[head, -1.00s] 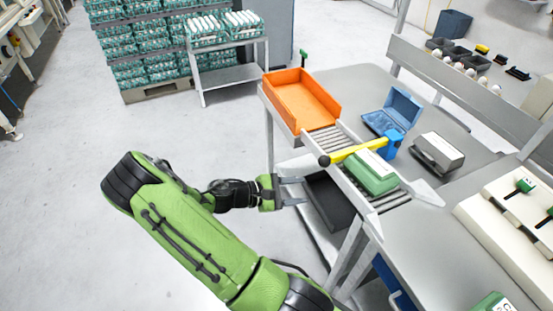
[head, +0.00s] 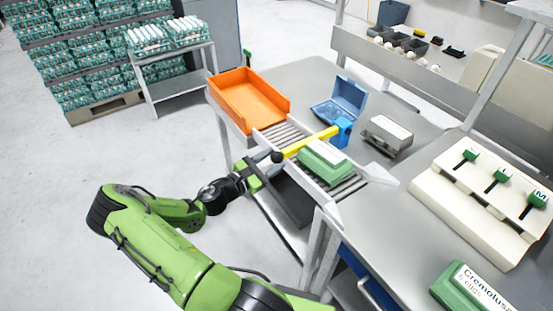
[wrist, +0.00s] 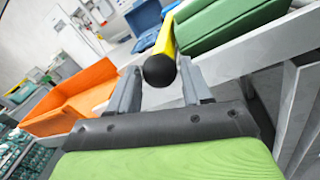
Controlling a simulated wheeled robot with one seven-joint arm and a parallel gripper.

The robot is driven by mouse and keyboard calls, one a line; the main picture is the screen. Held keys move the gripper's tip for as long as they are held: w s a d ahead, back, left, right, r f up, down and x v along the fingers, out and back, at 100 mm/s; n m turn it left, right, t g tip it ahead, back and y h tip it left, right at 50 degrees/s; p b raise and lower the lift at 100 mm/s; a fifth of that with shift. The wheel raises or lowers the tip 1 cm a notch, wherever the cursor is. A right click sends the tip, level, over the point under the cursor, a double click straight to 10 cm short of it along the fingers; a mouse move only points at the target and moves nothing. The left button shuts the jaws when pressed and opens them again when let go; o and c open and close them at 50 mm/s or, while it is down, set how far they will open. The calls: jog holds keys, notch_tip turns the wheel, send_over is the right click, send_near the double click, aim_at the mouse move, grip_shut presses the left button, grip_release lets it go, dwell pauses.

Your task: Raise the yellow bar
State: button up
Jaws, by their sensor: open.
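The yellow bar (head: 310,142) lies across the roller conveyor, joined at its right end to a blue block (head: 341,132) and ending at its left in a black ball knob (head: 277,157). My gripper (head: 256,167) is open at the knob end of the bar. In the wrist view, the black knob (wrist: 159,71) sits between the two grey fingers of my gripper (wrist: 160,88), and the yellow bar (wrist: 166,38) runs away behind it. I cannot tell whether a finger touches the knob.
A green egg carton (head: 325,161) stands on the conveyor just in front of the bar. An orange bin (head: 249,99) is at the conveyor's far end. A blue open carton (head: 344,97) and a grey carton (head: 387,136) stand on the table beside it.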

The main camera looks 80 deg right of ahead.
jog(key=shift+x, duration=1.2)
grip_shut()
jog(key=shift+w+r, duration=0.1)
